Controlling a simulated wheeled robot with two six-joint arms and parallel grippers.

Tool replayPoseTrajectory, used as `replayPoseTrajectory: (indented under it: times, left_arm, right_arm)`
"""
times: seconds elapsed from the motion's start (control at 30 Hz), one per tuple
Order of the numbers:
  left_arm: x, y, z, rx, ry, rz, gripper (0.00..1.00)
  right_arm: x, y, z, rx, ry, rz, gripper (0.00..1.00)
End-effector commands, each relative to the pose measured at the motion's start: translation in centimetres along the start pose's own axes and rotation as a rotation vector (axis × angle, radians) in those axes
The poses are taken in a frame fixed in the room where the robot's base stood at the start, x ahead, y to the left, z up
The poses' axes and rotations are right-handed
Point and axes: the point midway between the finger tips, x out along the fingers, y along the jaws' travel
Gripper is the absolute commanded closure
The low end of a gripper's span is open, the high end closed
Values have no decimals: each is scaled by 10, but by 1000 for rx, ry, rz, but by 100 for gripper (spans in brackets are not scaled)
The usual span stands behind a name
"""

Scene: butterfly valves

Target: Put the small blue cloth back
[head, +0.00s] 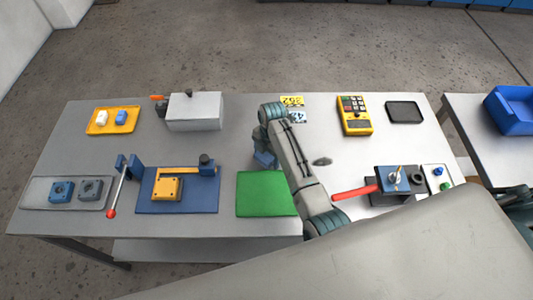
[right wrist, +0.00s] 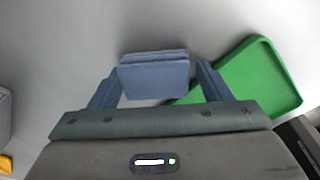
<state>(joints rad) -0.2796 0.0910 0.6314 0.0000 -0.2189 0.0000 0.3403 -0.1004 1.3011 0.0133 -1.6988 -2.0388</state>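The small blue cloth (right wrist: 153,76) looks like a folded, layered blue-grey pad in the right wrist view. It is over the pale tabletop, between the two blue fingers of my right gripper (right wrist: 159,86). The fingers are apart, with a narrow gap on each side of the cloth. In the head view my right gripper (head: 264,160) points down at the middle of the table, behind the green tray (head: 265,194); I cannot tell cloth from fingers there. The green tray (right wrist: 258,78) also shows right of the cloth in the right wrist view. My left gripper is not in view.
A blue mat with a yellow block (head: 166,189) lies left of the green tray. A white box (head: 194,111) and a yellow tray (head: 101,128) stand behind. Right of my arm are a red-handled valve (head: 355,192) and a yellow meter (head: 354,115). Bare table separates several items.

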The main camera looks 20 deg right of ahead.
Motion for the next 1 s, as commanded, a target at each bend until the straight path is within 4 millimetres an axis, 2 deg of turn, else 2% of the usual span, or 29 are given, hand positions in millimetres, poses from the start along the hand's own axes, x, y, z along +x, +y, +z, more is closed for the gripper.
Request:
replayPoseTrajectory:
  times: [0.2, 0.33, 0.47, 0.6, 0.73, 0.8, 1.0]
  left_arm:
    - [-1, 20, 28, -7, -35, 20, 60]
    - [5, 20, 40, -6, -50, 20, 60]
    - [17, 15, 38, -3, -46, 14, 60]
    - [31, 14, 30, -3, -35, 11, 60]
    - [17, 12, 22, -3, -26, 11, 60]
    - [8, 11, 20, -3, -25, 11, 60]
    - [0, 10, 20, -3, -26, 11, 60]
  right_arm:
    - [-3, 1, 0, 0, -1, 2, 28]
    - [-16, 2, 1, 0, -3, 6, 28]
    - [-40, 2, 1, 0, -3, 7, 28]
    - [-74, 2, 1, -1, -4, 8, 28]
    - [-107, 1, 0, 0, -2, 2, 28]
    - [-114, 0, -1, 0, -1, 0, 28]
    - [-122, 0, 0, 0, -1, 1, 28]
